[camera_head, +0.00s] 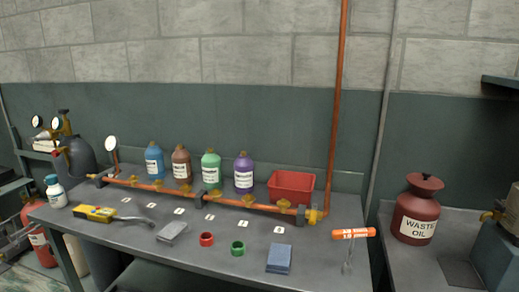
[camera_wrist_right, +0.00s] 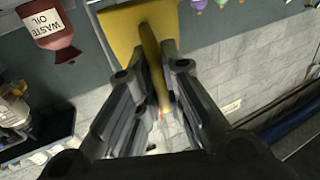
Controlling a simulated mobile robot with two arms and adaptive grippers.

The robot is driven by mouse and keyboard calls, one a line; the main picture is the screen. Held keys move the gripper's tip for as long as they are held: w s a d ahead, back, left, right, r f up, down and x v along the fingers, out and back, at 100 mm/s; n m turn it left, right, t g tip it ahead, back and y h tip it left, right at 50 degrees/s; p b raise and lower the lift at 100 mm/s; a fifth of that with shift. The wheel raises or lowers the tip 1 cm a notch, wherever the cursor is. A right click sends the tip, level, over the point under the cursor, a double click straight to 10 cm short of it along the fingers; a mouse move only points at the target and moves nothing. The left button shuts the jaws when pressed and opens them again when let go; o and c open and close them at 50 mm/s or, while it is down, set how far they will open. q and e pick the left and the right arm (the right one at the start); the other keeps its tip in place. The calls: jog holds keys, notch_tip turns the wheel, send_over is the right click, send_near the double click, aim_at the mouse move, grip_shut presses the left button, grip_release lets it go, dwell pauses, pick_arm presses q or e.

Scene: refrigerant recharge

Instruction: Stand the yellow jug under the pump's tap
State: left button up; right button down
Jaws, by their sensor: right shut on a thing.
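My right gripper (camera_wrist_right: 160,95) is shut on a yellow bar, which looks like the handle of the yellow jug (camera_wrist_right: 128,28). Only part of the jug shows in the right wrist view, so its tilt and its mouth cannot be told. Neither the jug nor my grippers show in the head view. The pump (camera_head: 500,245) is a blue-grey unit at the right edge, cut off by the frame. Its brass tap (camera_head: 490,215) points left over the right bench. A dark square plate (camera_head: 461,272) lies on the bench left of the pump.
A red waste oil container (camera_head: 415,212) stands behind the plate; it shows inverted in the right wrist view (camera_wrist_right: 52,30). The left bench carries a copper pipe (camera_head: 235,201), coloured bottles, a red bin (camera_head: 291,186) and an orange-headed tool (camera_head: 353,233). A gap separates the benches.

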jog(key=shift+s+a+r+m+h, duration=0.3)
jog(key=shift+s+m+h, duration=0.15)
jog(key=shift+h, duration=0.35)
